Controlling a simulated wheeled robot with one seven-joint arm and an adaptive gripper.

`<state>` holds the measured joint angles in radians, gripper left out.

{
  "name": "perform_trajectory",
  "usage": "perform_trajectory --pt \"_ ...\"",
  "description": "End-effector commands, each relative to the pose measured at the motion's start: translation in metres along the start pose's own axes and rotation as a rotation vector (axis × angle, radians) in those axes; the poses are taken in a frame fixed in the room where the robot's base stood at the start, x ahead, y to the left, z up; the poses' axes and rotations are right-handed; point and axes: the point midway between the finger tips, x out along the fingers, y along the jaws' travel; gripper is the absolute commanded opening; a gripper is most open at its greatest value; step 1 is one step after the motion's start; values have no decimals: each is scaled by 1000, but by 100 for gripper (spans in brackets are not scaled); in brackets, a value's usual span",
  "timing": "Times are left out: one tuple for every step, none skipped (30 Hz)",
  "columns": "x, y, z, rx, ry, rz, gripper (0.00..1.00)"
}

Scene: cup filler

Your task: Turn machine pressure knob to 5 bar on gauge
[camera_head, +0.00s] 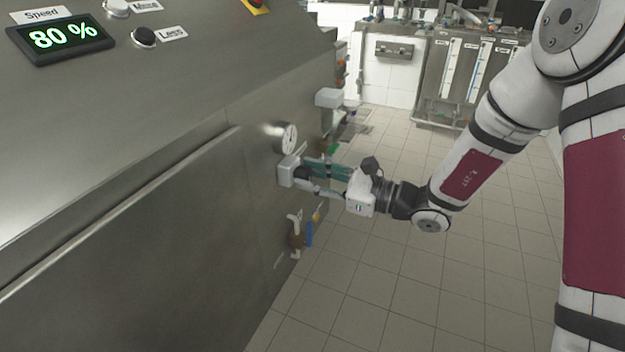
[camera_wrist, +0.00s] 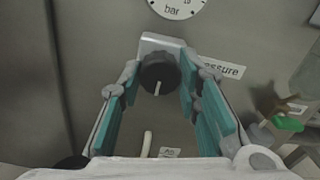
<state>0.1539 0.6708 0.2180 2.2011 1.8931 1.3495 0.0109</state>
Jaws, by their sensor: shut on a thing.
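The pressure knob (camera_wrist: 159,74) is black and round with a pale marker line, on a light grey mount (camera_head: 287,171) on the machine's side. My gripper (camera_wrist: 160,86) has its teal-padded fingers on both sides of the knob and is shut on it; in the head view my gripper (camera_head: 308,172) reaches it from the right. The pressure gauge (camera_head: 287,138) is a round white dial just above the knob. Only its lower part, marked "bar", shows in the wrist view (camera_wrist: 178,5); its needle cannot be read there, and the dial is too small to read in the head view.
The steel machine (camera_head: 120,220) fills the left, with a speed display (camera_head: 62,38) reading 80 %. A valve handle (camera_head: 295,235) sits below the knob, and a grey box (camera_head: 329,97) juts out beyond the gauge. The tiled floor (camera_head: 420,285) to the right is clear.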

Motion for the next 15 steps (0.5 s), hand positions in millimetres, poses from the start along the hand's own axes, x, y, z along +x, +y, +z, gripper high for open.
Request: perform_trajectory --pt "0 0 -2 -32 1 -1 3" --pt "0 0 -2 -50 1 -1 3" --pt "0 0 -2 -74 1 -1 3" --pt "-1 0 -2 -89 1 -1 3" --pt "-1 0 -2 -106 1 -1 3" --pt "-1 0 -2 -124 1 -1 3" --pt "-1 0 -2 -138 1 -1 3" --pt "-1 0 -1 -149 1 -1 3" --pt "-1 0 -1 -163 1 -1 3" --pt "-1 0 -1 -173 1 -1 3" --pt "-1 0 -1 -180 1 -1 3" --pt "-1 0 -1 -189 1 -1 3" --pt "-1 0 -1 -194 1 -1 3" --pt "-1 0 -1 -200 1 -1 3" --pt "-1 0 -1 -205 1 -1 3"
